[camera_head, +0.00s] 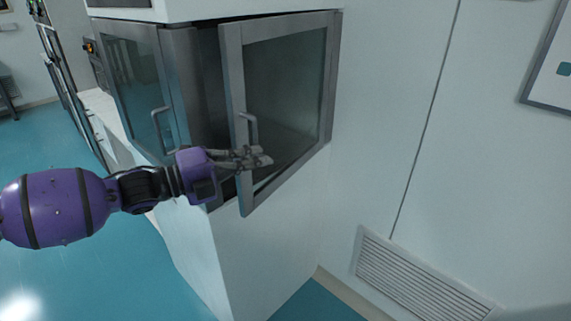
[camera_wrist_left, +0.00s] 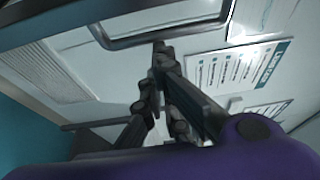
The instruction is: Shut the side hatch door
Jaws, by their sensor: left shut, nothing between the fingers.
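The side hatch door (camera_head: 285,95) is a glass pane in a grey metal frame on the right face of the cabinet. It stands ajar: its free left edge sticks out from the cabinet, with a dark gap beside it. Its handle (camera_head: 248,130) is a grey bar near that edge. My left gripper (camera_head: 267,159) is shut and empty, in front of the door's lower left part, just below the handle. I cannot tell whether it touches the door. In the left wrist view the fingers (camera_wrist_left: 161,50) point up toward a grey frame edge. My right gripper is not in view.
Another glass door (camera_head: 135,85) with its own handle is on the cabinet's left face and looks closed. The white cabinet base (camera_head: 265,245) stands below. A white wall with a vent grille (camera_head: 420,280) is at right. Teal floor is open at left.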

